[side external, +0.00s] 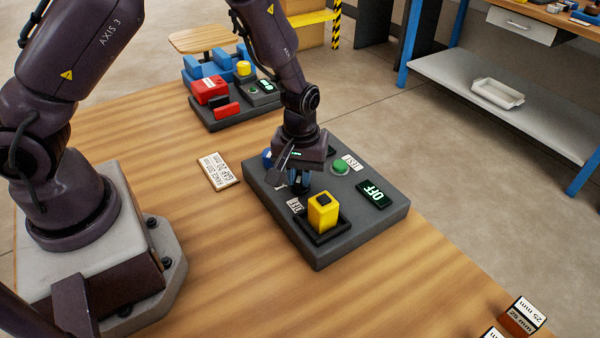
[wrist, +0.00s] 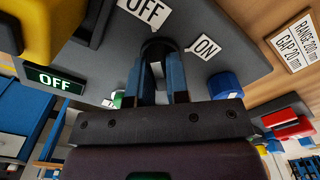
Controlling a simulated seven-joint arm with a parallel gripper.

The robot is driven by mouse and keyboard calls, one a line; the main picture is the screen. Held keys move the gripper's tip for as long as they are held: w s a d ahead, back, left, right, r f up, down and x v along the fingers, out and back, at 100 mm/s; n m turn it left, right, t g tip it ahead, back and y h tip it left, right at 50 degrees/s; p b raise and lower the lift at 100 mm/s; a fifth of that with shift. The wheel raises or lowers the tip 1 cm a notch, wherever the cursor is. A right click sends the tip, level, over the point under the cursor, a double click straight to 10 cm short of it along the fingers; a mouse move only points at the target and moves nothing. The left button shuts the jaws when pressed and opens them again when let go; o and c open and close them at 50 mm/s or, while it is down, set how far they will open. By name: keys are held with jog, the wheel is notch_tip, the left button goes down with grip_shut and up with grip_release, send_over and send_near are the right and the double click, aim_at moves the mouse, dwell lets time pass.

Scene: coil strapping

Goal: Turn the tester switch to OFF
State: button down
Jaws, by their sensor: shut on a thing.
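The tester is a dark grey box (side external: 365,226) on the wooden table. Its switch (wrist: 157,48) is a dark round knob between an OFF label (wrist: 145,11) and an ON label (wrist: 205,47) in the wrist view. My gripper (side external: 301,189) points down onto the tester, and its fingers (wrist: 159,72) are shut on the switch. The fingers cover most of the knob, so I cannot tell exactly where it points. The lit display (side external: 374,194) reads OFF in the side view, and also in the wrist view (wrist: 54,80).
A yellow block (side external: 323,213) stands in a dark holder close to my gripper. A green button (side external: 340,168) and a blue knob (wrist: 224,85) are also on the tester. A range and gap card (side external: 217,170) lies beside it. Another device with red parts (side external: 211,91) stands behind.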

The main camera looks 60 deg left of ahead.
aim_at(300, 175)
dwell(0.5)
jog(key=c, duration=1.1)
grip_release()
notch_tip(300, 175, up, 13)
